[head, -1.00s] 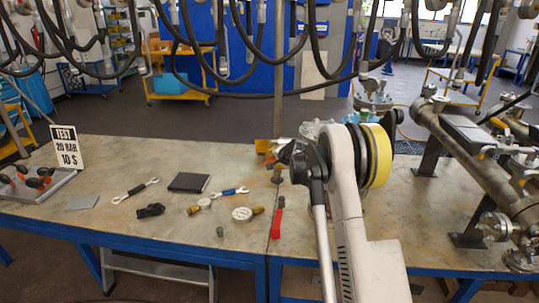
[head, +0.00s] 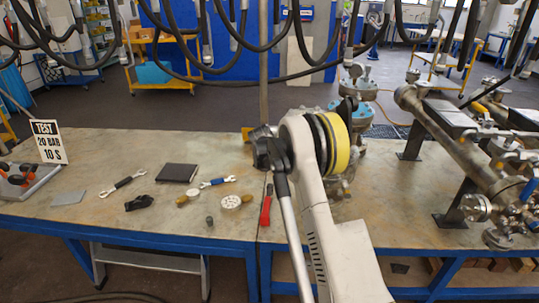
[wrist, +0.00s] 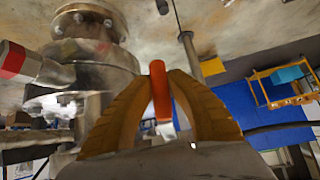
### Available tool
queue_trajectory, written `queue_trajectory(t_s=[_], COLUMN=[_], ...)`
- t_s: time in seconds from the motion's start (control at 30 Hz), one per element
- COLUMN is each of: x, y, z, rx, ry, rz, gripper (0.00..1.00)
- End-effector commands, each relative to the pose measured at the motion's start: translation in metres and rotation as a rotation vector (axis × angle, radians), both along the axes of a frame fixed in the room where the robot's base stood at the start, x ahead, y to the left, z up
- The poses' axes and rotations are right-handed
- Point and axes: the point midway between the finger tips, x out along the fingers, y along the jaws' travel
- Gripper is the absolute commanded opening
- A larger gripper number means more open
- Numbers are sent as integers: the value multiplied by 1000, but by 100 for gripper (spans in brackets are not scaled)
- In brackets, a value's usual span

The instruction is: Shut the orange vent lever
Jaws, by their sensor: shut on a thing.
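In the wrist view my gripper (wrist: 166,78) has its two yellow fingers closed on the orange vent lever (wrist: 161,95), which stands between them. A grey metal flanged vessel (wrist: 95,65) is close on the left of the fingers. In the head view my arm hides the gripper and the lever. Part of a flanged vessel (head: 362,120) shows behind and right of my arm, on the bench.
A red-tipped fitting (wrist: 12,60) projects beside the vessel. On the bench are a red-handled tool (head: 266,205), a round gauge (head: 231,202), a black notebook (head: 178,173) and a test sign (head: 49,142). A large pipe assembly (head: 445,130) stands at right. Hoses hang above.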

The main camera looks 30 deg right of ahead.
Motion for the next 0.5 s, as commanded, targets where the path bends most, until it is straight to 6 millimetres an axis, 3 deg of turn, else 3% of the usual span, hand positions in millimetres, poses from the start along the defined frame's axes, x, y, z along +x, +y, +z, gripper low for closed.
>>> queue_trajectory(t_s=[0.5], x=[-4], y=[-5], z=[-1], rx=[-52], ry=[38], rz=[-1], gripper=[0])
